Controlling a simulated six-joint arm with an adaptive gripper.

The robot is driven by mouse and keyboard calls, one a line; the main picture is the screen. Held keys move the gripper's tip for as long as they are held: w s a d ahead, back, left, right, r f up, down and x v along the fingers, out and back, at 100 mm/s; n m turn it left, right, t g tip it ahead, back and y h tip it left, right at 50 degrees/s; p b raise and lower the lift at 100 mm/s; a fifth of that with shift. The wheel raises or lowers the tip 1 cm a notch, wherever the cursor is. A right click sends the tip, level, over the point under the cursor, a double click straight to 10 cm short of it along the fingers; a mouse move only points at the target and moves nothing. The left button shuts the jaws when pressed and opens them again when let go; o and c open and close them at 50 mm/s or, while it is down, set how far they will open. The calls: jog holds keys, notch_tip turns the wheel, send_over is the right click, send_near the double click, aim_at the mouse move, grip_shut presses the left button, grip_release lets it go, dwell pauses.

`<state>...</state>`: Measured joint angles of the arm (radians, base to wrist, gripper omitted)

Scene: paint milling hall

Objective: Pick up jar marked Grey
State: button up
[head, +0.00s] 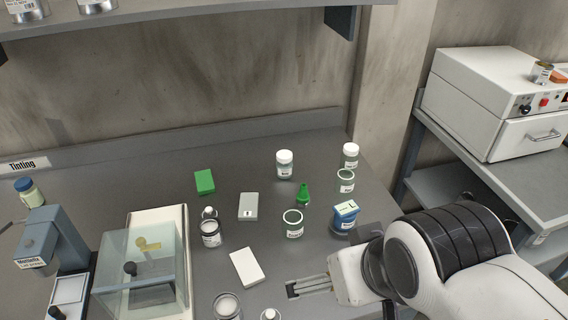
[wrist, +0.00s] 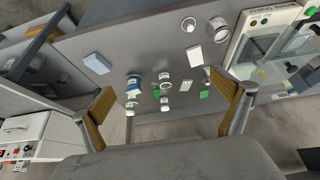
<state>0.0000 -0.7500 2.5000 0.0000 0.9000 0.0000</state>
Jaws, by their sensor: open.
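I cannot read "Grey" on any label. The candidates are a white-lidded jar (head: 284,170) at the back middle, another white-lidded jar (head: 350,162) to its right, an open jar (head: 345,187) in front of that, and an open jar (head: 293,229) nearer the front. All stand upright on the bench. My gripper (head: 292,290) is open and empty, at the front of the bench, apart from the jars. In the wrist view its fingers are spread wide, with small jars far beyond them, including an open jar (wrist: 166,86) and a white-lidded jar (wrist: 165,108).
A blue container (head: 344,222) and green funnel (head: 304,195) stand close among the jars. Metal cans (head: 211,239) and a clear-walled balance (head: 135,290) are at left. A green box (head: 204,182) and pale boxes (head: 246,267) lie on the bench. A shelf (head: 200,17) overhangs the back.

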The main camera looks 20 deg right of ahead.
dwell(0.4)
jog(key=c, duration=1.3)
jog(key=shift+w, duration=0.1)
jog(key=w+d+r+t, duration=0.1)
jog(key=w+t, duration=0.1)
jog(key=w, duration=1.2)
jog(key=w+d+r+t, duration=0.1)
jog(key=w+d+t, duration=0.1)
jog(key=w, duration=1.2)
jog(key=shift+w+d+f+t, duration=0.35)
jog(key=shift+w+f+t, duration=0.3)
jog(key=shift+w+f, duration=2.35)
jog(key=shift+w+d+f+t, duration=0.3)
jog(key=shift+w+f+t, duration=0.7)
jog(key=shift+w, duration=3.6)
jog(key=shift+w+d+f+t, duration=0.35)
jog(key=shift+w+f, duration=2.05)
jog(key=shift+w, duration=1.4)
